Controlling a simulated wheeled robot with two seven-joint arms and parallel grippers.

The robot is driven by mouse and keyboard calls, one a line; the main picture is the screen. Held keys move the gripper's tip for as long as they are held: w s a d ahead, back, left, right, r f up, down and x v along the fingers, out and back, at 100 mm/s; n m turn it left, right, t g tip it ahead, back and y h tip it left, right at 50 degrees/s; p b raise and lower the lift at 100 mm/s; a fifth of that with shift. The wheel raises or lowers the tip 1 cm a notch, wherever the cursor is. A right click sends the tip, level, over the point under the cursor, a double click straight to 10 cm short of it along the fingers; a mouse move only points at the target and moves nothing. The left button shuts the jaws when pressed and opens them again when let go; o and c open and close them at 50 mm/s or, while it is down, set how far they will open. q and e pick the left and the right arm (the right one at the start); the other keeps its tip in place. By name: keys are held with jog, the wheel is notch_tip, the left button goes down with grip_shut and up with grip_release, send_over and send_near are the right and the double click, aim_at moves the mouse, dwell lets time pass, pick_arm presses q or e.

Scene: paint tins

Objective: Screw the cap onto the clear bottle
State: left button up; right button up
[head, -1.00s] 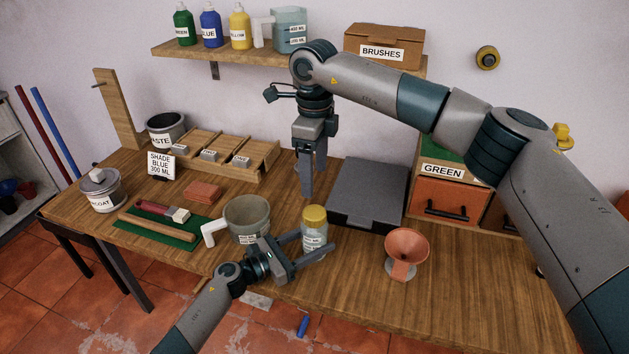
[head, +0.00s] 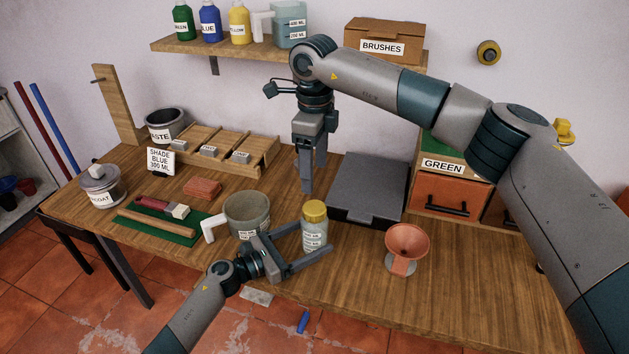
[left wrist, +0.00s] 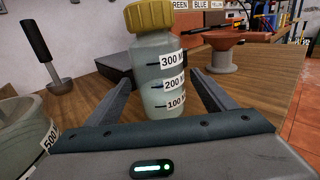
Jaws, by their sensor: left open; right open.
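The clear bottle (head: 313,234) stands upright on the table with the yellow cap (head: 315,210) sitting on its mouth. In the left wrist view the bottle (left wrist: 162,75) carries 100, 200 and 300 labels, and the cap (left wrist: 150,14) is cut by the top edge. How tightly the cap sits cannot be told. My left gripper (head: 315,240) is open, low at the bottle, with its fingers (left wrist: 160,100) reaching toward either side of it. My right gripper (head: 306,188) is open and empty, pointing down above the table behind and left of the bottle.
A grey pitcher (head: 247,213) with a white handle stands just left of the bottle. A dark flat case (head: 368,185) lies behind it. An orange funnel (head: 407,243) on a stand is to the right. The front right table is clear.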

pick_arm(q)
jog(key=b+v, duration=0.4)
jog(key=v, duration=1)
jog(key=shift+s+a+f, duration=0.15)
jog(key=shift+s+a, duration=0.05)
jog(key=shift+a, duration=0.15)
pick_arm(e)
send_over(314, 207)
notch_tip(314, 207, down, 5)
jog(key=shift+r, duration=0.15)
pick_arm(q)
jog(key=shift+s+a+b, duration=0.3)
jog(key=shift+a+b, duration=0.05)
jog(key=shift+a, duration=0.05)
jog(key=shift+a, duration=0.1)
